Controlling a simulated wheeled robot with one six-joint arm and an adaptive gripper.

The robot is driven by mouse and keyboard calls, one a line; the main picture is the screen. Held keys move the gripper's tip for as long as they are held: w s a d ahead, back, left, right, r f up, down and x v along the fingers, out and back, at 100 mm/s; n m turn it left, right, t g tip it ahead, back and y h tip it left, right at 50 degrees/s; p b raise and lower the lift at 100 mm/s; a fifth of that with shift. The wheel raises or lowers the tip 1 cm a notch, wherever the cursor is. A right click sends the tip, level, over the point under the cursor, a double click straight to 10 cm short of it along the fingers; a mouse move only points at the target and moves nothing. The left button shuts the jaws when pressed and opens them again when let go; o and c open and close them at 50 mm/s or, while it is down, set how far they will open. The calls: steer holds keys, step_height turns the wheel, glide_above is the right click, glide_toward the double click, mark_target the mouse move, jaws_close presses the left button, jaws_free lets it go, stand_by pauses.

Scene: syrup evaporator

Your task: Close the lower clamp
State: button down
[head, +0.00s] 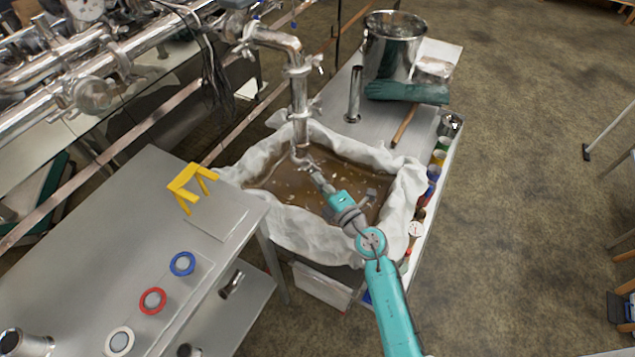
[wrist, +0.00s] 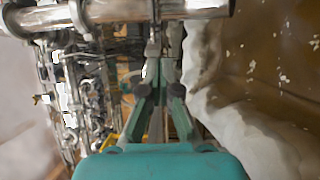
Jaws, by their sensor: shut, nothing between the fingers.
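The vertical steel pipe (head: 299,92) comes down from an elbow over the cloth-lined tub. An upper clamp (head: 299,71) sits below the elbow, and the lower clamp (head: 301,114) sits further down the pipe. I cannot tell whether the lower clamp's latch is open or shut. My gripper (head: 303,161) is beside the pipe's bottom end, below the lower clamp. In the wrist view my gripper (wrist: 162,84) has its fingers together and empty, pointing toward the pipe (wrist: 110,12). Contact with the pipe cannot be made out.
The tub holds brown liquid (head: 270,180) with pale flecks, under a white cloth (head: 240,172) draped over its rim. A steel table (head: 120,220) with a yellow stand (head: 190,183) and coloured rings is at left. A steel pot (head: 392,45) stands behind. Floor at right is mostly clear.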

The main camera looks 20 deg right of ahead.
steer(key=shift+d, duration=0.25)
